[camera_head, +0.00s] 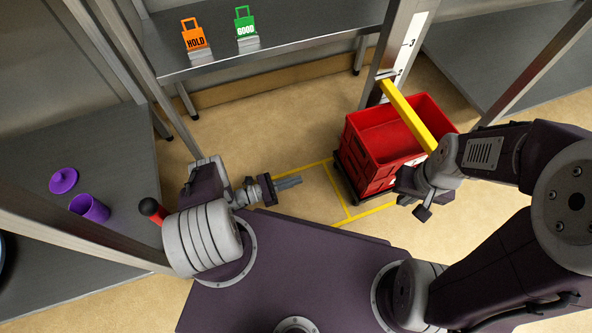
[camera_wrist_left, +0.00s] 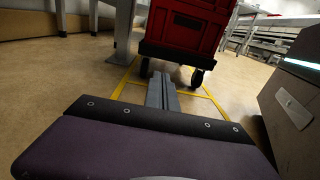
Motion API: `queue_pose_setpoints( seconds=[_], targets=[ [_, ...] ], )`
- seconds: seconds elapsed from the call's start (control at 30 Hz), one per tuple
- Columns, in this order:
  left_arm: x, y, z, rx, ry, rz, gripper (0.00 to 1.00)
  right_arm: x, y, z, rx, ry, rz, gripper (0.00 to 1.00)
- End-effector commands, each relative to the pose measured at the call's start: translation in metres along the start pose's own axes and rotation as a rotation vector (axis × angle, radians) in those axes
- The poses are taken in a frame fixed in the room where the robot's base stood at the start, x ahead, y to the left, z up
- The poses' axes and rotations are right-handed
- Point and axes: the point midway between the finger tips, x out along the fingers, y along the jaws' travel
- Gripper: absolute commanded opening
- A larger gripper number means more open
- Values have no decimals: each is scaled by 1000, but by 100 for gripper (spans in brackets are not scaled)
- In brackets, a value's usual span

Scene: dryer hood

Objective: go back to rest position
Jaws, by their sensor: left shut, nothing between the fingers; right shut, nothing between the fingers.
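My left gripper (camera_head: 289,183) is in the middle of the head view, over the floor beyond the front edge of my base. Its fingers are together and empty; they also show in the left wrist view (camera_wrist_left: 162,92), pointing toward the red crate. My right gripper (camera_head: 423,213) is in front of the red crate (camera_head: 377,128), at the end of the arm from the right. It looks shut and holds nothing that I can see. The red crate stands on a dark wheeled base; its lower part also shows in the left wrist view (camera_wrist_left: 187,25).
A yellow bar (camera_head: 408,115) crosses above the crate beside a metal post. Yellow tape (camera_head: 338,190) marks the floor. A purple cup (camera_head: 89,208) and purple lid (camera_head: 63,180) are on the left bench. Orange HOLD (camera_head: 194,36) and green GOOD (camera_head: 245,24) tags stand on the back table.

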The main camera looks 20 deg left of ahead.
Motion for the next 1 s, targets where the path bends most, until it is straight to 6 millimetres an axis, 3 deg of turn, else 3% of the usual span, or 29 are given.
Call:
queue_pose_setpoints(
  seconds=[0.27, 0.37, 0.5, 0.63, 0.9, 1.0],
  targets=[
    [1, 0, 2, 2, 2, -5, 0, -1, 0, 0, 0, 0, 0, 0],
    [6, 3, 23, 28, 38, -81, 0, -12, 0, -1, 0, 0, 0, 0],
    [16, -3, 92, 135, 180, -360, 0, -43, -1, -4, 0, 0, 0, 0],
    [9, -20, 164, 300, 351, -657, 0, -70, -1, -7, 0, 0, 0, 0],
    [-45, -49, 317, 822, 683, -1177, 0, -127, -2, -13, 0, 0, 0, 0],
    [-65, -53, 362, 1038, 770, -1306, 0, -143, -3, -15, 0, 0, 0, 0]
  ],
)
